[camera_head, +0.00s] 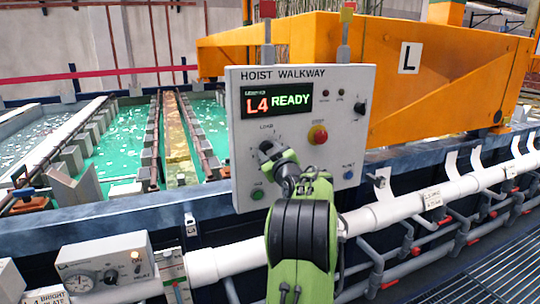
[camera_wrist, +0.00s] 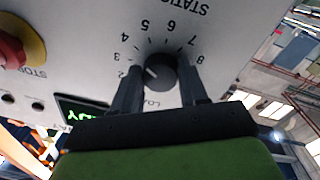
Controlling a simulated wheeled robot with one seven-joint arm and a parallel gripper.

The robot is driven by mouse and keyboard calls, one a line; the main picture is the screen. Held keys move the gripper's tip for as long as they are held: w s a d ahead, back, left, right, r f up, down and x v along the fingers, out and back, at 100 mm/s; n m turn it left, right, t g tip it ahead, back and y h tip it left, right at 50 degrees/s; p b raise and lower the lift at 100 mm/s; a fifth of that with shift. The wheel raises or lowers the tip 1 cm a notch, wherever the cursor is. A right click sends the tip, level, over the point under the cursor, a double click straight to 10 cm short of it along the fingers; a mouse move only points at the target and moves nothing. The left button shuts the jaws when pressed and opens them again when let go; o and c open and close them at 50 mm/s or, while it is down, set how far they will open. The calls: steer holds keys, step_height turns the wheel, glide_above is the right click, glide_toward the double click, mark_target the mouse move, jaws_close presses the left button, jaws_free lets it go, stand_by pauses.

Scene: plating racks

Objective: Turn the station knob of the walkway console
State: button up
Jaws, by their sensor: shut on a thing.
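The walkway console (camera_head: 337,150) is a pale upright panel headed HOIST WALKWAY. Its display (camera_head: 277,101) reads L4 READY. The station knob (camera_wrist: 162,72) is black and round, with a white pointer mark, and sits in a ring of numerals that appears upside down in the wrist view. The mark lies on the knob's left side there, roughly toward 2 and 3. My gripper (camera_head: 268,153) is at the panel's lower left, with its two dark fingers on either side of the knob, shut on it. In the head view my gripper mostly hides the knob.
A red stop button on a yellow base (camera_head: 317,135) is right of my gripper. A smaller black knob (camera_head: 361,108), a green button (camera_head: 257,194) and a blue button (camera_head: 348,174) are on the same panel. A white pipe (camera_head: 400,210) and a small gauge box (camera_head: 105,262) lie below.

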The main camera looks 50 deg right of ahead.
steer(key=o, duration=1.1)
steer(key=shift+c, duration=0.2)
steer(key=shift+s, duration=0.1)
steer(key=b+v, duration=0.3)
steer(key=v, duration=1.2)
steer(key=shift+s+a+b, duration=0.2)
steer(key=shift+b, duration=0.15)
